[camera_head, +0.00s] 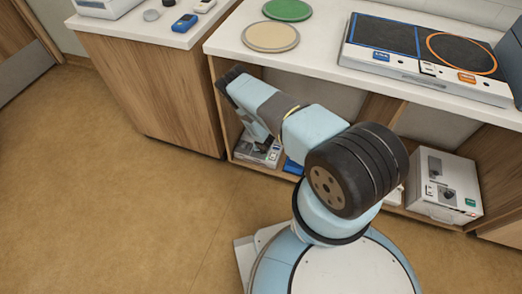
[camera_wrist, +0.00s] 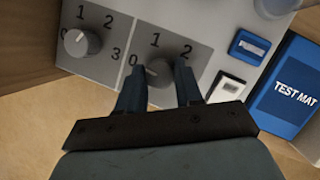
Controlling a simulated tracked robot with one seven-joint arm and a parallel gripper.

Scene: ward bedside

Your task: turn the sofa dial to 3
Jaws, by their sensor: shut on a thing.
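In the wrist view a light panel carries two grey dials on darker plates marked with numbers. The left dial (camera_wrist: 82,42) has 0, 1, 2 and 3 around it. The right dial (camera_wrist: 158,72) has 0, 1 and 2 showing; the rest of its scale is hidden by my gripper. My gripper (camera_wrist: 159,80) is shut on the right dial, one finger on each side. No name such as sofa is legible on either dial, and the gripped dial's pointer is unclear. In the head view my arm reaches down to a white box (camera_head: 268,158) on the low shelf.
A blue switch (camera_wrist: 248,47), a small white switch (camera_wrist: 229,86) and a blue test mat (camera_wrist: 293,85) lie right of the dials. The counter (camera_head: 318,65) overhangs the shelf. Another white box (camera_head: 447,190) stands at the shelf's right. The floor at left is clear.

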